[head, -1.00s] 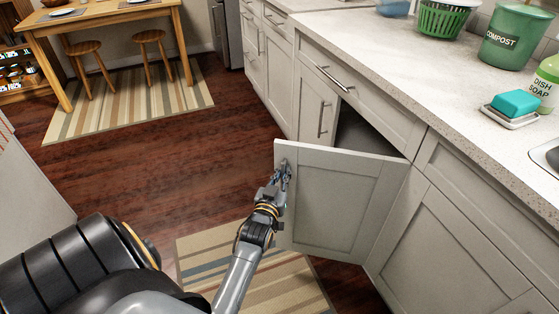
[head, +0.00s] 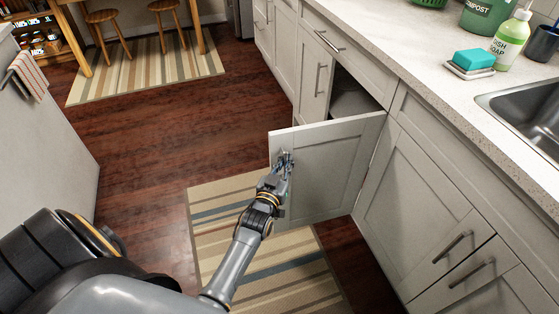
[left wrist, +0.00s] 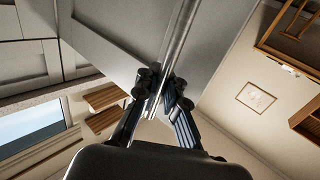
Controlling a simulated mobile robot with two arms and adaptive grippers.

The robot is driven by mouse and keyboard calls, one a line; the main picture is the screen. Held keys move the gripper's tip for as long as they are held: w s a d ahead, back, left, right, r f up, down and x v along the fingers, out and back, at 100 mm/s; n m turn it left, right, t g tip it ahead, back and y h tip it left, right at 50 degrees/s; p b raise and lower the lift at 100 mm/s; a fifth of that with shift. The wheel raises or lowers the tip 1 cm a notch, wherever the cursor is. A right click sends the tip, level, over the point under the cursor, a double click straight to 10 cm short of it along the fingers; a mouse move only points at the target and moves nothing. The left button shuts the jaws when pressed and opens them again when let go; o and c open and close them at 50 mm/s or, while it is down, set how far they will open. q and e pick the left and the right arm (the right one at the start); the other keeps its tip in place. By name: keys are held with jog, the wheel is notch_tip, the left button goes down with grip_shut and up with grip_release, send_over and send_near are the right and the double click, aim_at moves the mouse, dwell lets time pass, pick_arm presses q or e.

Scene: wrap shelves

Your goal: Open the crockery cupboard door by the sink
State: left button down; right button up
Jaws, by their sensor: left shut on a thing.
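The crockery cupboard door (head: 330,170) is a pale grey panelled door, swung well out from the base cabinet. The cupboard opening (head: 352,98) behind it is dark, and its contents cannot be made out. My left gripper (head: 284,162) is at the door's free edge, on its outer side. In the left wrist view the left gripper (left wrist: 160,95) is shut on the long metal door handle (left wrist: 178,45), with a finger on each side of it. My right gripper is not in view.
The worktop carries a soap dish with a teal sponge (head: 474,59), a dish soap bottle (head: 514,40) and the sink (head: 530,108). A striped mat (head: 225,205) lies under my left arm. Open wooden floor (head: 170,130) lies left of the door. A white unit (head: 45,130) stands at left.

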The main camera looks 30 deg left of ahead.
pick_arm(q)
jog(key=shift+s+a+f, duration=0.1)
jog(key=shift+s+a, duration=0.1)
jog(key=c, duration=1.7)
grip_release()
jog(key=shift+o, duration=1.3)
jog(key=shift+s+a, duration=0.1)
jog(key=shift+s, duration=0.05)
jog(key=s+d, duration=0.2)
jog(key=s, duration=0.9)
jog(key=shift+s+d, duration=0.25)
jog(key=shift+s, duration=0.1)
